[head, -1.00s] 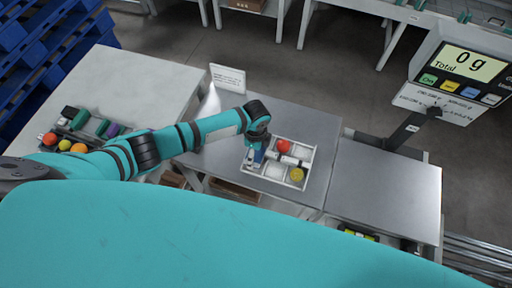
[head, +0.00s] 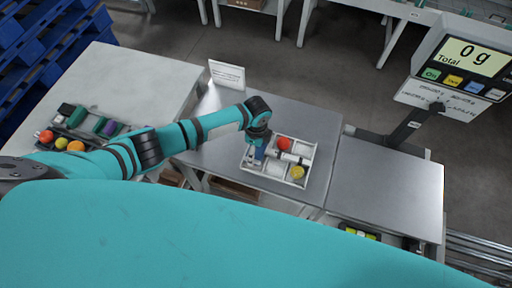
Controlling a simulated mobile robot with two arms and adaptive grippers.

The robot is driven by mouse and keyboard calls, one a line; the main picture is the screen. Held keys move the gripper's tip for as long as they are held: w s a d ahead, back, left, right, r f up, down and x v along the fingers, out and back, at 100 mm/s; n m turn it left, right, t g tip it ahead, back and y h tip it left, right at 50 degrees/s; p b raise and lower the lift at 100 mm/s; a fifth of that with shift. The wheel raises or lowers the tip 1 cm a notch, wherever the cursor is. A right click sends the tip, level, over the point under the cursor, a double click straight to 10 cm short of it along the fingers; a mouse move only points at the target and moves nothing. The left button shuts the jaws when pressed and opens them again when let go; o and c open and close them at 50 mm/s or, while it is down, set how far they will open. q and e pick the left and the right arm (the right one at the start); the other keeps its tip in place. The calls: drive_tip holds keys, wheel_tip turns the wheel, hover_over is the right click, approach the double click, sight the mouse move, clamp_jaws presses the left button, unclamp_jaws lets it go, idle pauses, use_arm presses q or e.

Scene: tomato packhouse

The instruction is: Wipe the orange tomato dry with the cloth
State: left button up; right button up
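An orange tomato (head: 76,146) lies at the right front of a dark tray (head: 62,131) on the left table, beside a yellow one (head: 61,143) and a red-orange one (head: 46,136). My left gripper (head: 257,157) points down over the left part of a white divided tray (head: 272,182) on the middle table, well away from the orange tomato. Its fingers are small, with a blue part showing at them; whether they are open or shut is unclear. I cannot make out a cloth for certain. My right gripper is out of view.
The white tray holds a red tomato (head: 284,144), a yellow tomato (head: 297,172) and a pale bar-like item (head: 290,158). A white sign (head: 227,75) stands behind. The right steel table (head: 388,195) is clear.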

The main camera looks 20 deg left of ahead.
use_arm(q)
drive_tip(key=shift+f+b, duration=0.3)
drive_tip(key=shift+f, duration=0.1)
idle(0.4)
drive_tip(key=shift+s+r, duration=0.1)
drive_tip(key=shift+s, duration=0.05)
drive_tip(key=shift+s+p, duration=0.35)
drive_tip(key=shift+p, duration=0.15)
drive_tip(key=shift+s+a+p, duration=0.1)
drive_tip(key=shift+s+p, duration=0.5)
drive_tip(key=shift+s, duration=0.4)
drive_tip(key=shift+w+f, duration=0.15)
drive_tip(key=shift+f, duration=0.05)
drive_tip(key=shift+w+f+b, duration=0.1)
drive_tip(key=shift+w+b, duration=0.7)
drive_tip(key=shift+w, duration=0.45)
